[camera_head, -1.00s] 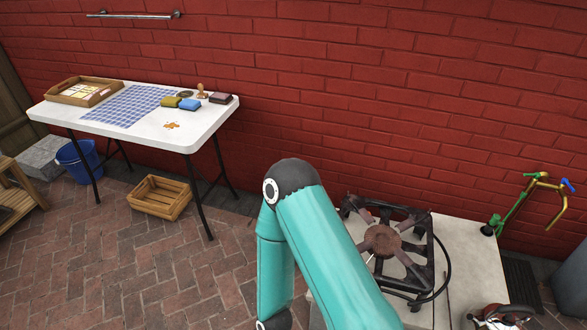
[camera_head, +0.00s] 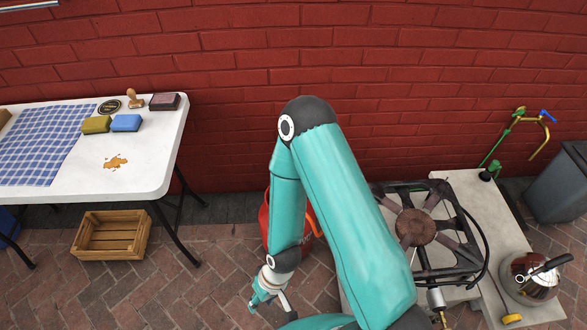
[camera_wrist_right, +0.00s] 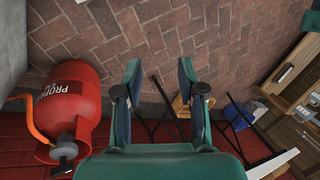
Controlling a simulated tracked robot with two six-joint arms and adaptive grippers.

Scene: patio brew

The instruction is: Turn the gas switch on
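A red propane tank (camera_head: 264,222) stands on the bricks, mostly hidden behind my right arm in the head view. In the right wrist view the tank (camera_wrist_right: 72,100) is at the left, with a grey and black valve part (camera_wrist_right: 64,148) and an orange hose (camera_wrist_right: 30,125). A brass fitting (camera_head: 437,300) shows at the front of the gas burner (camera_head: 415,228); I cannot tell which part is the gas switch. My right gripper (camera_wrist_right: 160,72) is open and empty, its fingers apart, beside the tank and not touching it. My left gripper is not in view.
A white table (camera_head: 150,165) with sponges and a checked cloth stands left, a wooden crate (camera_head: 112,236) below it. A kettle (camera_head: 535,278) sits on the counter (camera_head: 465,185) at right, with a tap (camera_head: 540,125) behind.

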